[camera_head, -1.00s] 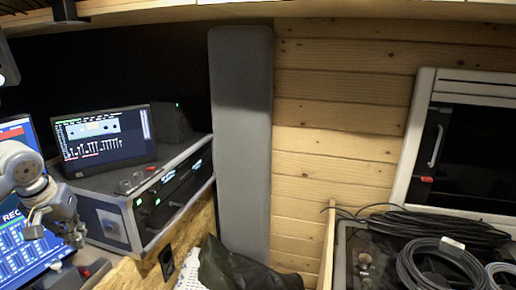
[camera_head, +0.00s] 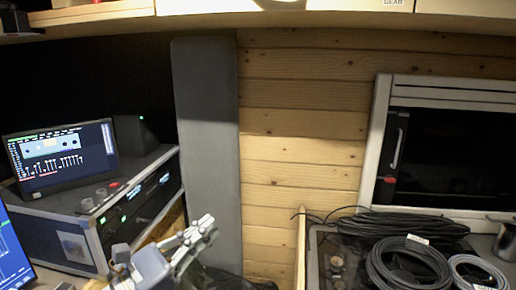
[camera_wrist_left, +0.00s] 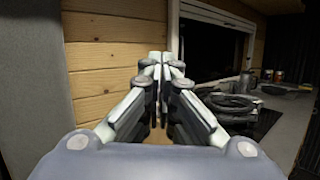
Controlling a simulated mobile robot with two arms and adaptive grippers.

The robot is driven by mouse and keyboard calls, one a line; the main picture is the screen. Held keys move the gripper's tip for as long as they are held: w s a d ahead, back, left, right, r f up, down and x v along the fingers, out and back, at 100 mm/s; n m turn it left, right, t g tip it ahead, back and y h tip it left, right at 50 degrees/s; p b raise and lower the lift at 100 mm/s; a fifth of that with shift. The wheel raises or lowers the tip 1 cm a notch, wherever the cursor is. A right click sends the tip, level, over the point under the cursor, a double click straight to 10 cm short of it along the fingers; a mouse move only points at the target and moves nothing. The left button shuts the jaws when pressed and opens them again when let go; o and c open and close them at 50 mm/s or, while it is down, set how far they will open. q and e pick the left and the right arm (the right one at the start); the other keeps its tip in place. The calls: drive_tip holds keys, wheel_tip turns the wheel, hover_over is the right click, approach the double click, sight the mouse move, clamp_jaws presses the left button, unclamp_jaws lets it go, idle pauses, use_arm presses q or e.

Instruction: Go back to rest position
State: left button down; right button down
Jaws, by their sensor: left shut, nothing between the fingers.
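My left gripper (camera_head: 208,226) is at the lower middle-left of the head view, in front of the lower part of the grey padded column (camera_head: 207,150). Its fingers are closed together with nothing between them. In the left wrist view the fingertips (camera_wrist_left: 161,62) meet, pointing toward the wood-plank wall (camera_wrist_left: 115,85) and the window. My right gripper is not in view.
A flight case (camera_head: 70,235) with a laptop screen (camera_head: 62,158) stands at left. A second blue screen (camera_head: 12,250) is at the lower left edge. Coiled black cables (camera_head: 408,268) lie on the counter at right below a window (camera_head: 450,155). An overhead shelf (camera_head: 330,18) spans the top.

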use_arm(q)
drive_tip(key=w+a+f+n+t+y, duration=0.1)
drive_tip(key=a+f+n+t+y, duration=0.4)
drive_tip(key=n, duration=0.6)
drive_tip(key=a+f+n+t+y, duration=0.15)
drive_tip(key=a+n+y, duration=0.25)
drive_tip(key=n+y, duration=0.5)
drive_tip(key=s+a+f+n+g+y, duration=0.2)
drive_tip(key=f+n+g, duration=0.1)
drive_tip(key=f+n, duration=0.35)
drive_tip(key=s+a+f+n+g+y, duration=0.1)
drive_tip(key=s+a+f+n+g, duration=0.15)
drive_tip(key=f+n, duration=0.4)
drive_tip(key=s+d+f+n+g+h, duration=0.1)
drive_tip(key=s+f+n+g, duration=0.35)
drive_tip(key=s, duration=0.35)
drive_tip(key=s+d+f+n+g, duration=0.1)
drive_tip(key=s+f+n+g, duration=0.2)
drive_tip(key=s+f, duration=0.4)
drive_tip(key=s+d+f+n+g+h, duration=0.15)
drive_tip(key=s+f+n+g, duration=0.25)
drive_tip(key=s, duration=0.5)
wheel_tip(320, 180, down, 26)
drive_tip(key=g+y, duration=0.1)
drive_tip(key=g, duration=0.1)
drive_tip(key=s+a+f, duration=0.3)
drive_tip(key=s+f, duration=1.3)
drive_tip(key=s, duration=0.2)
drive_tip(key=shift+f+g, duration=0.35)
drive_tip(key=shift+f, duration=0.05)
